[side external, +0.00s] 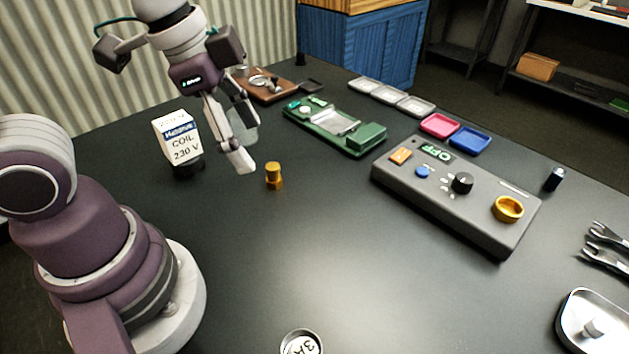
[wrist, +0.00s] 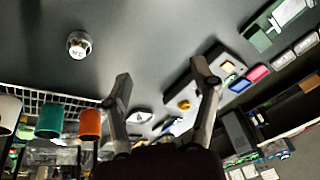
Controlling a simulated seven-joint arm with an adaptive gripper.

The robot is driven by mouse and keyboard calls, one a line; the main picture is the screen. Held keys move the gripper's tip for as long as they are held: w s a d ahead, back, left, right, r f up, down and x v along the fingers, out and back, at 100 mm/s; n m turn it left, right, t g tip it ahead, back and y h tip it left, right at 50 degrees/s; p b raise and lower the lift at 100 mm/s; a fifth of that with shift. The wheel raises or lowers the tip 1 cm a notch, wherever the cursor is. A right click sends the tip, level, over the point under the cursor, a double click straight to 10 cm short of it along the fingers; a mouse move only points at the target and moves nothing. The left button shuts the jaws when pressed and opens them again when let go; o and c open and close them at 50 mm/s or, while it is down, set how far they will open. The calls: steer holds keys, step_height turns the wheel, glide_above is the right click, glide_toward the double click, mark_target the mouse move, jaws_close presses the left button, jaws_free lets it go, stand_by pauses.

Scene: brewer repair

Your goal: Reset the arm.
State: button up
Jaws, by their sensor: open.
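My gripper (side external: 242,140) is open, with nothing held between its fingers. In the side external view it hangs above the left part of the black table, between the white coil box (side external: 179,139) and the small brass piece (side external: 274,176). It is apart from both, though its exact height is hard to tell. In the wrist view the two spread fingers (wrist: 163,82) frame bare table and small things far beyond. My arm is bent, with the wrist raised above the table.
A grey control box (side external: 455,195) with an "OFF" display stands right of centre. Behind it are a green unit (side external: 334,126) and pink (side external: 439,125) and blue (side external: 470,139) trays. A metal tray (side external: 597,320) is front right. A wire basket (wrist: 50,103) shows in the wrist view. The middle front table is mostly clear.

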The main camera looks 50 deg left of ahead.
steer(key=a+n, duration=0.1)
steer(key=n, duration=0.1)
steer(key=a+r+n+t, duration=0.1)
steer(key=a+n, duration=0.1)
steer(key=n, duration=0.1)
steer(key=s+a+n+t+y, duration=0.1)
steer(key=n, duration=0.2)
steer(key=shift+s+a+r, duration=0.1)
steer(key=shift+a+r, duration=0.05)
steer(key=shift+a, duration=0.15)
